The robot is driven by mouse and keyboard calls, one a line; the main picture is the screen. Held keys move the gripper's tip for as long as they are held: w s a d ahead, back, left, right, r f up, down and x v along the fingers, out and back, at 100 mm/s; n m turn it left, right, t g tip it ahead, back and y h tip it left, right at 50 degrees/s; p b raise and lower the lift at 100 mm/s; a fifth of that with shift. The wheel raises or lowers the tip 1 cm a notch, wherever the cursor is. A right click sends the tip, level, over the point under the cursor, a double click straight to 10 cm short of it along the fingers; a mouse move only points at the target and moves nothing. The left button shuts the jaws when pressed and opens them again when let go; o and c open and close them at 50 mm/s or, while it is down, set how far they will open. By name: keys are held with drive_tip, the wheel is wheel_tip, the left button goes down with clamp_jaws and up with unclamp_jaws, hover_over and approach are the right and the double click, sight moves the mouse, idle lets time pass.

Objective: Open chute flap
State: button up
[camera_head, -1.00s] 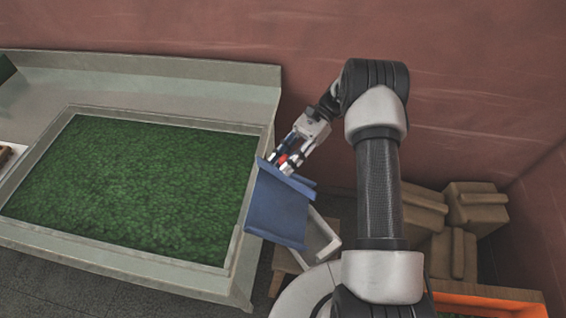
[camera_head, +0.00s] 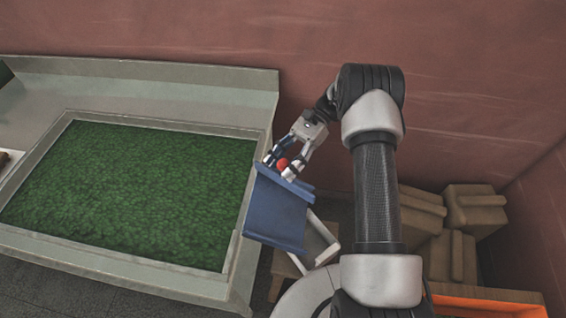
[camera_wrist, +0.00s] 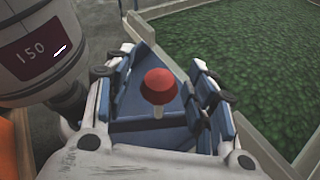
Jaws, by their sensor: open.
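The blue chute (camera_head: 278,212) hangs at the right end of the bench, sloping down toward a pale container. A round red knob on a short pale stem (camera_wrist: 159,85) stands in front of blue chute surfaces in the wrist view. I take it as the flap's handle. In the head view the red knob (camera_head: 282,164) shows at the chute's upper end. My gripper (camera_head: 279,167) is open, with one finger on each side of the knob. In the wrist view both fingers (camera_wrist: 163,66) stand apart from it. The flap's own edges are hard to make out.
The bench's tray of green material (camera_head: 130,190) lies left of the chute. A pale open container (camera_head: 320,243) sits below the chute. Several brown sacks (camera_head: 455,235) and an orange crate (camera_head: 485,300) are at the right. A red wall rises behind.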

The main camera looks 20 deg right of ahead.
drive_tip(key=v, duration=0.7)
drive_tip(key=shift+d, duration=0.2)
drive_tip(key=shift+w+r, duration=0.15)
drive_tip(key=shift+w, duration=0.05)
